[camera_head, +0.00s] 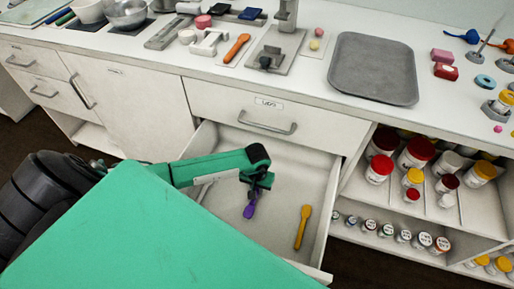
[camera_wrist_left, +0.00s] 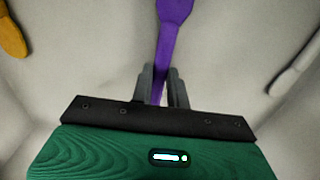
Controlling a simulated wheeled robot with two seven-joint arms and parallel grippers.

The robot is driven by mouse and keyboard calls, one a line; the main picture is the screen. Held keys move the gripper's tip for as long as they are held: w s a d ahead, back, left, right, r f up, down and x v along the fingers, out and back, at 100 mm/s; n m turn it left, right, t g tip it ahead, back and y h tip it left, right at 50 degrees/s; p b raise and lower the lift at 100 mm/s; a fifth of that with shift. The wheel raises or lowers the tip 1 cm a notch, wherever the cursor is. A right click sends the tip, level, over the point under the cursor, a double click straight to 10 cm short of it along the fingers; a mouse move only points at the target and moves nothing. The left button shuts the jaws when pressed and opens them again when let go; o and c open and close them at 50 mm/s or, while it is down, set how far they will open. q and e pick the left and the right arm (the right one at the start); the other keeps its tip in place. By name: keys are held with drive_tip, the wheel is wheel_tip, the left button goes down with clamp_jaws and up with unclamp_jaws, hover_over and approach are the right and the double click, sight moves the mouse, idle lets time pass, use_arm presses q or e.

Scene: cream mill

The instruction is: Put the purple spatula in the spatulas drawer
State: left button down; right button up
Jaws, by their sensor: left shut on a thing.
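The purple spatula (camera_head: 250,208) is held by my left gripper (camera_head: 257,184) over the inside of an open drawer (camera_head: 283,160). In the left wrist view the spatula (camera_wrist_left: 174,30) runs up from between the two fingers (camera_wrist_left: 160,88), which are shut on its thin handle. In the head view it hangs down from the gripper. I cannot tell whether it touches the drawer floor. A yellow spatula (camera_head: 302,227) lies in the drawer to the right. It also shows at the upper left of the wrist view (camera_wrist_left: 12,36). My right gripper is not in view.
A pale object (camera_wrist_left: 295,66) lies at the right of the wrist view. A closed drawer (camera_head: 262,117) is above the open one. Shelves of jars (camera_head: 415,155) stand to the right. An orange spatula (camera_head: 237,47) and a grey tray (camera_head: 373,68) are on the counter.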

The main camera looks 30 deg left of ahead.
use_arm(q)
drive_tip(key=shift+f, duration=0.5)
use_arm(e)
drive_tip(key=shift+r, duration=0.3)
use_arm(q)
drive_tip(key=shift+f, duration=0.1)
drive_tip(key=c, duration=1.4)
unclamp_jaws()
drive_tip(key=shift+o, duration=0.2)
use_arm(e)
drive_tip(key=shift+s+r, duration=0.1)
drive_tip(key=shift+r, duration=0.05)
